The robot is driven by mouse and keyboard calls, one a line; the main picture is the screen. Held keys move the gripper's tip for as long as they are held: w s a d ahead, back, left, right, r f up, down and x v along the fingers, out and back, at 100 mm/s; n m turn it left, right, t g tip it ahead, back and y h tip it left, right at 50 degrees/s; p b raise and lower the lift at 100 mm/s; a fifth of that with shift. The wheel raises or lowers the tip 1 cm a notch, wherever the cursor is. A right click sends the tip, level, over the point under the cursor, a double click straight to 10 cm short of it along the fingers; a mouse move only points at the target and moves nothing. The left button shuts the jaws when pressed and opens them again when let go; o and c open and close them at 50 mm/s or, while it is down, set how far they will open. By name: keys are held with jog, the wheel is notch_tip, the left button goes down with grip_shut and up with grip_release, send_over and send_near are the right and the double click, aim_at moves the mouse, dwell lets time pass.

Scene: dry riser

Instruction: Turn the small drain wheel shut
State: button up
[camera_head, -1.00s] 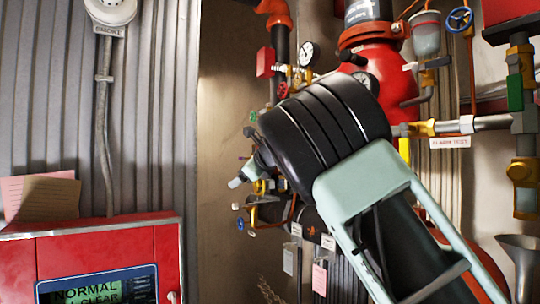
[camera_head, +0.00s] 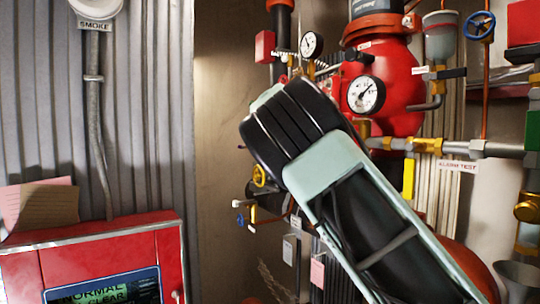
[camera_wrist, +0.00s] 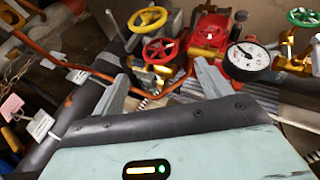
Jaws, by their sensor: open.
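Several small handwheels show in the wrist view: a yellow wheel (camera_wrist: 147,19), a red wheel (camera_wrist: 160,50) and a green wheel (camera_wrist: 304,17). No label tells which is the drain wheel. My gripper (camera_wrist: 160,75) is open, its two grey fingers spread, with the red wheel showing beyond the gap between them. The jaws look empty, and I cannot tell whether they touch anything. In the head view my arm hides the gripper and much of the valve cluster.
Pressure gauges (camera_head: 366,95) and the red riser valve body (camera_head: 398,75) stand behind my arm. A gauge (camera_wrist: 247,62) sits right of the fingers. An orange pipe (camera_wrist: 75,66) runs at left. A red alarm panel (camera_head: 100,250) stands at left.

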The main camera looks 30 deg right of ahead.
jog(key=p+x, duration=0.4)
jog(key=x, duration=0.5)
jog(key=shift+r, duration=0.1)
jog(key=shift+w+d+f, duration=0.15)
jog(key=shift+w+f, duration=0.15)
jog(key=shift+f, duration=0.05)
jog(key=c, duration=1)
